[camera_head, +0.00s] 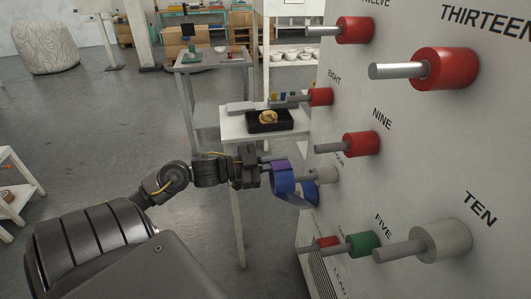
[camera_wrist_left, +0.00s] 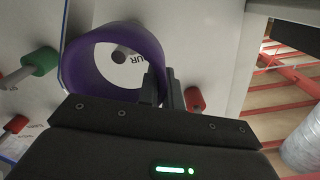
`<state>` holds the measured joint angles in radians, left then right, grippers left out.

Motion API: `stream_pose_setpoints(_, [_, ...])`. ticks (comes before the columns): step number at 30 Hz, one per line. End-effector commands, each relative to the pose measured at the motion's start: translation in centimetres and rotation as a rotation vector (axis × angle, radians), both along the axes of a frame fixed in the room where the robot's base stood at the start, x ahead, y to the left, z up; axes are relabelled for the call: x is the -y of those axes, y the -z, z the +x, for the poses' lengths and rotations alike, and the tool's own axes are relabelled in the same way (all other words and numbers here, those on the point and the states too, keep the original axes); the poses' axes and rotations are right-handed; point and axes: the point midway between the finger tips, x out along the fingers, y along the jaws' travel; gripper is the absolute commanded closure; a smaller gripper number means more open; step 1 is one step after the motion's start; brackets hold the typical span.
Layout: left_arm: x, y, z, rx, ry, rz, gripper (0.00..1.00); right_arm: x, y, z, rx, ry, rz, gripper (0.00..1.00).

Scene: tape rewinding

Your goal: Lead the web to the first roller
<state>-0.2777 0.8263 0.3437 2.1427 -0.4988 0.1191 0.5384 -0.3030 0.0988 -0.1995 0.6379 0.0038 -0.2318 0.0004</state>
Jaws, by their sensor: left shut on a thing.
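A purple-blue band, the web (camera_head: 282,178), forms a loop in front of the white roller labelled FOUR (camera_head: 327,174), at the panel's left side. The loop also shows in the left wrist view (camera_wrist_left: 82,62), with a grey pin end and the letters "OUR" seen through it. I cannot tell whether it goes around the pin. My left gripper (camera_head: 264,172) is shut on the band's edge; its fingers show in the wrist view (camera_wrist_left: 170,92). Which roller is the first is not marked. My right gripper is not in view.
The white panel (camera_head: 400,150) carries several rollers with protruding grey pins, including a red one at NINE (camera_head: 362,144), a green one at FIVE (camera_head: 363,243) and a white one at TEN (camera_head: 446,241). A small table (camera_head: 235,128) with a black tray (camera_head: 284,127) stands behind.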

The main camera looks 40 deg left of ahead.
Motion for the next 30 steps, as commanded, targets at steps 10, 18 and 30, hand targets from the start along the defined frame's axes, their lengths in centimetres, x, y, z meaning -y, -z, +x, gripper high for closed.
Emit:
stream_pose_setpoints(10, [2.1,-0.2,3.1,0.002,-0.002,-0.003,1.00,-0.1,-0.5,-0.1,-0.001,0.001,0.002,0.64])
stream_pose_setpoints(18, [2.7,-0.1,4.0,0.000,-0.002,-0.001,1.00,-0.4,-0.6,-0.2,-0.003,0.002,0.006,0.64])
stream_pose_setpoints(30, [2.8,-0.1,4.0,0.000,-0.002,-0.001,1.00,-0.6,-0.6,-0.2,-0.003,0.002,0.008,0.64])
